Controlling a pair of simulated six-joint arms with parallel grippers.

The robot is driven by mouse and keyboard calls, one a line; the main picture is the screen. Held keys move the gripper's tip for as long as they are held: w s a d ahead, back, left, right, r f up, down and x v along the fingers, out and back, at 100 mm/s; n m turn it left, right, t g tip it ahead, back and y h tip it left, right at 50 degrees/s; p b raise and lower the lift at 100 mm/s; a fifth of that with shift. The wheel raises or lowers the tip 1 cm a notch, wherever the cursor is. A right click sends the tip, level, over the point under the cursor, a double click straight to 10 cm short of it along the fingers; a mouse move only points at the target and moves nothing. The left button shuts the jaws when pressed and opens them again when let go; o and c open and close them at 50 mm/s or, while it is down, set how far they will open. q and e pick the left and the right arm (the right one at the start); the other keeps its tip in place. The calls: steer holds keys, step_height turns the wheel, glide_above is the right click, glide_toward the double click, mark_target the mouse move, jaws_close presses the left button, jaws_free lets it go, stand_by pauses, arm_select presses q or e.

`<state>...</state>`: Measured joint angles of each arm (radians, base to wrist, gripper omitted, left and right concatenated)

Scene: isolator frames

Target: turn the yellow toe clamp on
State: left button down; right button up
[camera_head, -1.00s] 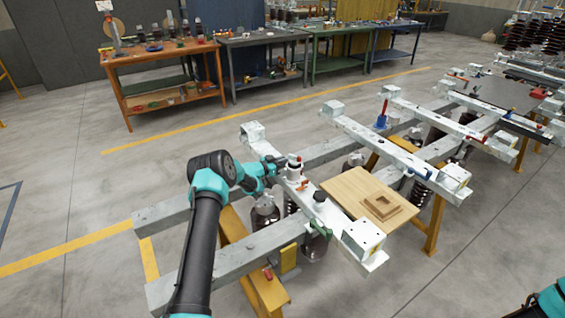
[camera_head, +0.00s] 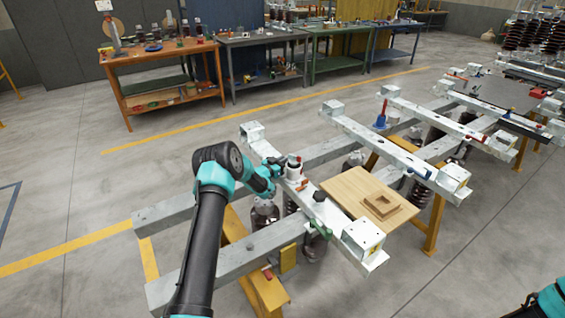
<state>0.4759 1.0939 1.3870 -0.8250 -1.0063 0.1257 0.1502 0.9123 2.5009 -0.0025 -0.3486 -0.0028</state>
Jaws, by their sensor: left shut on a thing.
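My left gripper (camera_head: 277,172) reaches in from the left to the near white cross rail (camera_head: 331,213). It is shut on a small part beside a white cylinder with a dark red top (camera_head: 294,166); the part is too small and too covered by the gripper to name. An orange piece (camera_head: 303,184) lies on the rail just right of the gripper. I cannot make out a yellow toe clamp for certain. A yellow block (camera_head: 288,258) shows at the side of the near grey beam, well below the gripper. My right gripper is out of view.
A dark knob (camera_head: 319,196) and a green clamp (camera_head: 320,230) stand along the rail. Brown insulators hang below. Workbenches (camera_head: 165,75) stand far back; the floor between is clear.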

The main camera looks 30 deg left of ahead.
arm_select(q)
steer(key=c, duration=1.2)
jaws_free()
steer(key=shift+c, duration=0.2)
steer(key=v, duration=1.7)
steer(key=shift+s, duration=0.2)
